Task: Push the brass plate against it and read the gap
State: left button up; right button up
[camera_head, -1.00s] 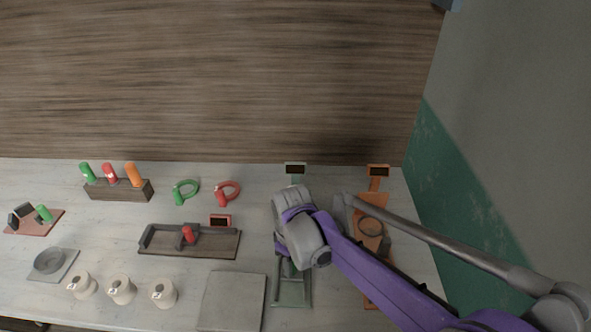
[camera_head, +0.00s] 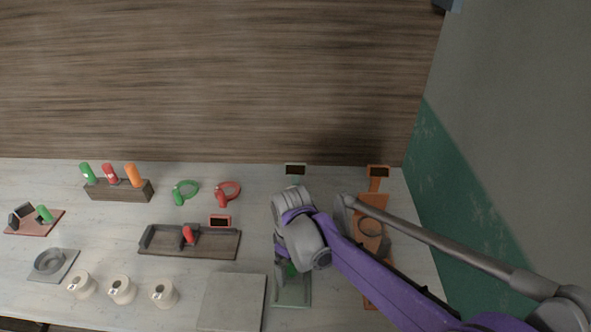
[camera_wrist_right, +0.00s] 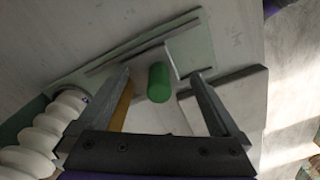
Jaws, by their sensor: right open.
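The green gauge stand (camera_head: 292,297) lies under my right gripper (camera_head: 284,262), its small display (camera_head: 295,169) at the back edge; no reading is legible. A green handle (camera_head: 291,269) shows just beside the gripper. In the right wrist view the handle (camera_wrist_right: 158,84) stands between the open fingers of my right gripper (camera_wrist_right: 165,88), with no grip on it visible. A brass-coloured strip (camera_wrist_right: 123,108) shows beside the left finger, mostly hidden; I cannot tell whether it is the brass plate. My left gripper is out of view.
A grey slab (camera_head: 231,301) lies left of the stand. An orange stand (camera_head: 371,204) is to the right, partly behind my arm. A dark tray (camera_head: 160,241) with a red handle (camera_head: 188,234), several white spools (camera_head: 121,290) and a handle rack (camera_head: 118,190) are further left.

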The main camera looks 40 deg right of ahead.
notch_tip(320, 180, up, 7)
jog(key=p, duration=0.3)
jog(key=shift+w+p, duration=0.15)
jog(key=shift+p, duration=0.2)
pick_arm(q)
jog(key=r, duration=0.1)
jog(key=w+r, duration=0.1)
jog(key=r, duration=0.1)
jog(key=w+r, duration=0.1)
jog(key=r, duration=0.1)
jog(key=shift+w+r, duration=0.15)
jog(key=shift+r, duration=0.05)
pick_arm(e)
jog(key=shift+f, duration=0.1)
